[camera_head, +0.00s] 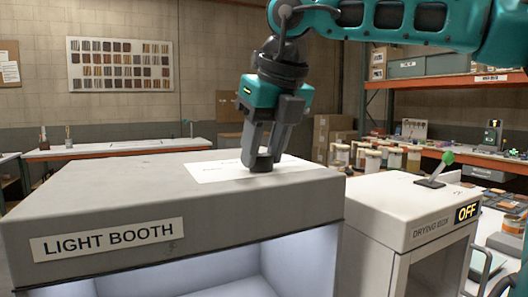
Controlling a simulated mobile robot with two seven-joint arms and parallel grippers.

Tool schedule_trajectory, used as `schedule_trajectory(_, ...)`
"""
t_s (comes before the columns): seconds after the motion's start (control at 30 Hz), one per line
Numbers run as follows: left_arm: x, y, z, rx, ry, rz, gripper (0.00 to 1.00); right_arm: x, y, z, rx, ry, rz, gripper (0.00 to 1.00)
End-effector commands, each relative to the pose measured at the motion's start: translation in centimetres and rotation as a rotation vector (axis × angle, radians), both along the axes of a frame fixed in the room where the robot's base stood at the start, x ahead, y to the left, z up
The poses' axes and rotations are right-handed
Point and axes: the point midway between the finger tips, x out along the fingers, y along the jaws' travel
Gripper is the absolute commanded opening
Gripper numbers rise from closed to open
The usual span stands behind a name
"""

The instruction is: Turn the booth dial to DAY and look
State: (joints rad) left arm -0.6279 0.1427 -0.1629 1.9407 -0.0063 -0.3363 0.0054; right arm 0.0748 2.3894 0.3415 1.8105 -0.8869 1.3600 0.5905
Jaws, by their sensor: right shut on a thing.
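The light booth (200,243) is a grey box with a "LIGHT BOOTH" label on its front and a pale lit inside. A white label sheet (218,172) lies on its top; its print is too small to read. My right gripper (262,160) comes down from above and is shut on the dark booth dial (260,167) at that sheet. The gripper covers most of the dial, so its setting cannot be told. My left gripper is not in view.
A white drying box (385,205) with an "OFF" display and a green-knobbed lever (440,168) stands to the right. Several jars (372,160) and orange-edged shelves are behind it. A bench (110,150) runs along the back left.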

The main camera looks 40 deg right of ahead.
Motion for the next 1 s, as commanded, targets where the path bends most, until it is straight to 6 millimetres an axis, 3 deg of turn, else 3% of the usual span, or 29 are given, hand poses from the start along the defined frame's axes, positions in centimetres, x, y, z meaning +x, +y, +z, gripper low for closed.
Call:
schedule_trajectory(0.63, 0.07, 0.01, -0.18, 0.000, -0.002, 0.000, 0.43, 0.04, 0.01, 0.09, 0.001, -0.002, -0.056, 0.09)
schedule_trajectory(0.67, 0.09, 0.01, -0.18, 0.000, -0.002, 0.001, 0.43, 0.04, 0.01, 0.09, 0.001, -0.003, -0.056, 0.42)
schedule_trajectory(0.9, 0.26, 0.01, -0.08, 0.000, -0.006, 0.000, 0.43, 0.03, 0.03, 0.05, 0.001, -0.001, -0.055, 0.64)
schedule_trajectory(1.0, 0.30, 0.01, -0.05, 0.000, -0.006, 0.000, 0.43, 0.02, 0.03, 0.03, 0.000, -0.001, -0.054, 0.64)
